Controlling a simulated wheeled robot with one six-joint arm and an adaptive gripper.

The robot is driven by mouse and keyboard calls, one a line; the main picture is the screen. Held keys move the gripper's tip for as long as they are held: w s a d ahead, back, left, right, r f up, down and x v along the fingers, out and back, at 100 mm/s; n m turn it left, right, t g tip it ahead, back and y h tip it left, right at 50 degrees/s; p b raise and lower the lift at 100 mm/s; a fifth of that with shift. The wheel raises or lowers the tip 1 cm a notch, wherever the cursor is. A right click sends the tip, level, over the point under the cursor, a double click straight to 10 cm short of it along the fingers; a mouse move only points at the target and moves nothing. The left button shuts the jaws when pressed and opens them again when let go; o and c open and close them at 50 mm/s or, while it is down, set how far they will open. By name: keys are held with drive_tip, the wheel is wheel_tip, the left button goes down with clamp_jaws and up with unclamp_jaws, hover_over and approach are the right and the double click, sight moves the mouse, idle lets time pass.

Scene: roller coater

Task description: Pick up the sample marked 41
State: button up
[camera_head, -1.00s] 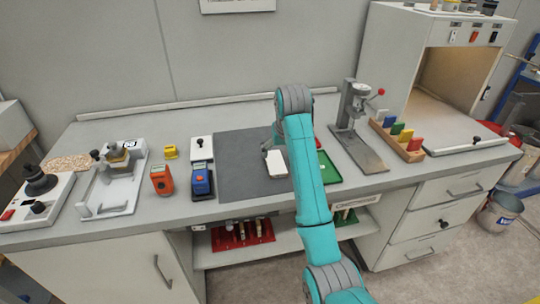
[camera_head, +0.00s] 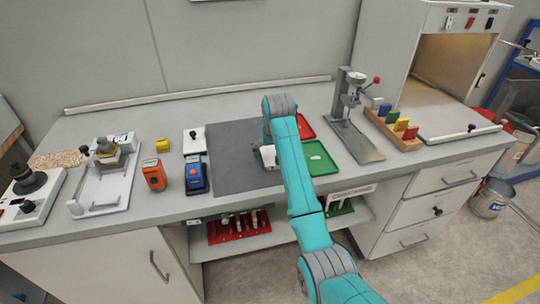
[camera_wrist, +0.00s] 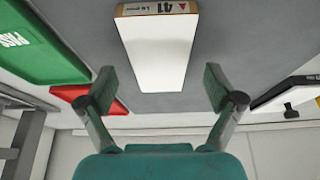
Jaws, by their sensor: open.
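The sample marked 41 (camera_wrist: 158,48) is a white block with a tan end that carries the 41 label. It lies on the grey mat (camera_head: 232,170). In the head view the sample (camera_head: 268,156) is partly hidden by my arm. My gripper (camera_wrist: 156,88) is open in the wrist view, its two fingers apart on either side of the sample's near end. Nothing is clasped, and I cannot tell the height left between fingers and block. In the head view the fingers are mostly hidden behind my arm.
A green PASS tray (camera_wrist: 38,45) and a red tray (camera_wrist: 84,97) lie beside the mat; the green tray (camera_head: 321,158) is close to my arm. A dial-gauge stand (camera_head: 350,110) stands to the right. A blue meter (camera_head: 195,175) stands left of the mat.

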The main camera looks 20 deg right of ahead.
drive_tip(key=shift+x, duration=0.75)
drive_tip(key=c, duration=1.3)
